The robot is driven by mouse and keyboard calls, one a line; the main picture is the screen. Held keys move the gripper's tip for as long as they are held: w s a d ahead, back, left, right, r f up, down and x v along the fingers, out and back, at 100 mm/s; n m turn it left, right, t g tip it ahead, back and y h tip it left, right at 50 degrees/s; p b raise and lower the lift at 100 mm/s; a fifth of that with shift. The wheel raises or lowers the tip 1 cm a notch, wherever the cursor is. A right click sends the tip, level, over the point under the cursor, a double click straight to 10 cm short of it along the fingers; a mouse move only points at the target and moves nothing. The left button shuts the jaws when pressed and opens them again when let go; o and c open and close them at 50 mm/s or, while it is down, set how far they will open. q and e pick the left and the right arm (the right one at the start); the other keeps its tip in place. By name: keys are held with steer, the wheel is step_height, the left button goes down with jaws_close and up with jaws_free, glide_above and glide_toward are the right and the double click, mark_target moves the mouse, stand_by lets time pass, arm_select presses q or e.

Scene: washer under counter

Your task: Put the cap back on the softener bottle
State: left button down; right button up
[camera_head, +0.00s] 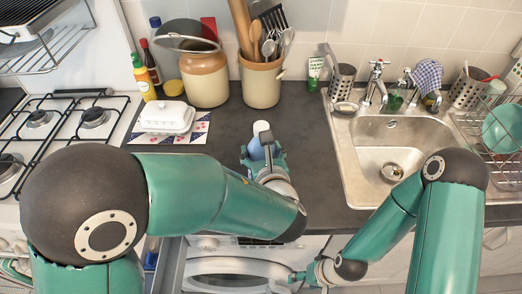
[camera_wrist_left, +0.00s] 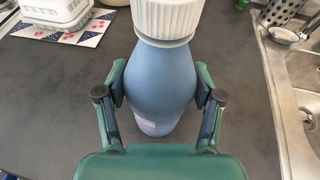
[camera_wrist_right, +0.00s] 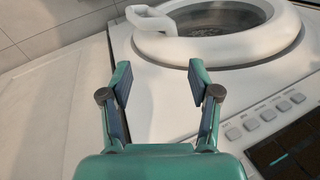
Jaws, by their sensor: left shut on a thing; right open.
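The softener bottle (camera_wrist_left: 160,75) is blue and stands upright on the dark counter. A ribbed white cap (camera_wrist_left: 167,17) is on its top. Whether the cap is fully seated I cannot tell. In the head view the white cap (camera_head: 261,127) shows above the gripper, with a little of the blue bottle (camera_head: 256,150) below it. My left gripper (camera_head: 262,155) is shut around the bottle's body, one finger on each side. My right gripper (camera_wrist_right: 157,78) is open and empty, low in front of the washer; it also shows in the head view (camera_head: 297,277).
The washer (camera_head: 240,267) is under the counter, its round door (camera_wrist_right: 225,35) near my right gripper. A white butter dish (camera_head: 167,117), a crock of utensils (camera_head: 262,83) and a jar (camera_head: 204,78) stand behind. The sink (camera_head: 390,150) is to the right. Counter between bottle and sink is clear.

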stand_by(0.3)
arm_select(q)
steer(key=shift+f, duration=0.2)
steer(key=shift+c, duration=0.8)
jaws_free()
steer(key=shift+r, duration=0.1)
steer(key=shift+s+r, duration=0.1)
steer(key=shift+s+d, duration=0.1)
steer(key=shift+s, duration=0.25)
steer(key=b+v, duration=0.1)
steer(key=v, duration=1)
steer(key=shift+b, duration=0.3)
steer(key=shift+s, duration=0.1)
